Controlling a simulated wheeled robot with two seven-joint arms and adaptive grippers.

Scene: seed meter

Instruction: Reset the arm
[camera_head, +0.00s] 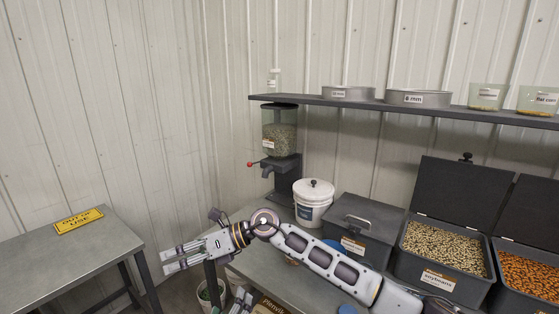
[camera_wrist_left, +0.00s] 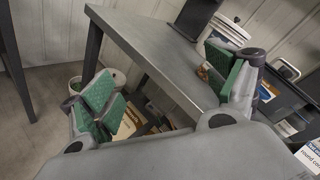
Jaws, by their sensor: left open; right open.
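My right arm (camera_head: 330,263) reaches in from the right in the head view, stretched to the left in front of the workbench. Its gripper (camera_head: 166,260) points left, open and empty, over the gap between the two tables. The rest of my left arm is out of the head view.
The workbench (camera_head: 245,262) holds a seed dispenser (camera_head: 280,138), a white lidded bucket (camera_head: 313,205), a closed grey bin (camera_head: 362,228) and an open soybean bin (camera_head: 441,254). A side table (camera_head: 60,262) bears a yellow sign (camera_head: 78,221). A shelf (camera_head: 420,108) holds sieves. A floor bucket (camera_head: 208,294) stands below.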

